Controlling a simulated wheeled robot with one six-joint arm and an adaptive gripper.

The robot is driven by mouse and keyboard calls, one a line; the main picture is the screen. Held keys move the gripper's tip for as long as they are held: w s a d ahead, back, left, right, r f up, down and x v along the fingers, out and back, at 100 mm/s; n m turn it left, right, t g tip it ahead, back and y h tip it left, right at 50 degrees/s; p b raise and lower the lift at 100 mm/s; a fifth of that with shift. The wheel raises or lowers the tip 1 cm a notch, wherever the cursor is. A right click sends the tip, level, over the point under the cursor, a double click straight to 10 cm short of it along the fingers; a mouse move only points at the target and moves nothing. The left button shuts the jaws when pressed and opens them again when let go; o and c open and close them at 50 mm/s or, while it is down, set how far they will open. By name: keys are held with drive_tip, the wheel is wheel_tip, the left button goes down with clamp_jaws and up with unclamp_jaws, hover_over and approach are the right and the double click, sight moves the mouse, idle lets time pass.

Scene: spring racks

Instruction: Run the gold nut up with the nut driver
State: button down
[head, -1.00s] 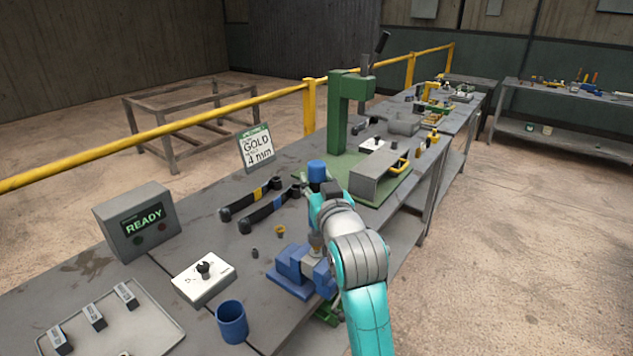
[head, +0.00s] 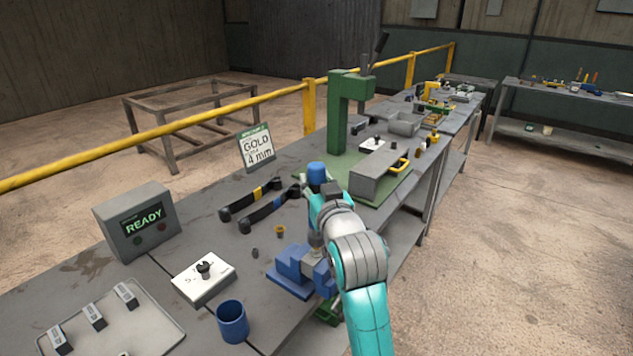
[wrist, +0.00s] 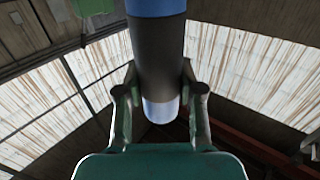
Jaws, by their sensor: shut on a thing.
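My gripper (wrist: 160,100) is shut on the nut driver (wrist: 158,55), a dark grey cylinder with a blue band and a pale metal end in the wrist view. A metal piece (head: 315,240) shows between my gripper and the vise. Anything under the driver's tip is hidden by my arm.
Two black-handled wrenches (head: 268,212) with yellow and blue bands lie behind the vise. A READY box (head: 140,222), a white dial box (head: 203,280), a blue cup (head: 232,322) and a tray (head: 150,335) stand left. A green press (head: 342,115) stands behind, beside a GOLD 4 mm sign (head: 256,148).

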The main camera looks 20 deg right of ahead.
sight(319, 170)
drive_tip(key=shift+f, duration=1.55)
idle(2.8)
drive_tip(key=shift+r, duration=0.1)
drive_tip(key=shift+r, duration=3.5)
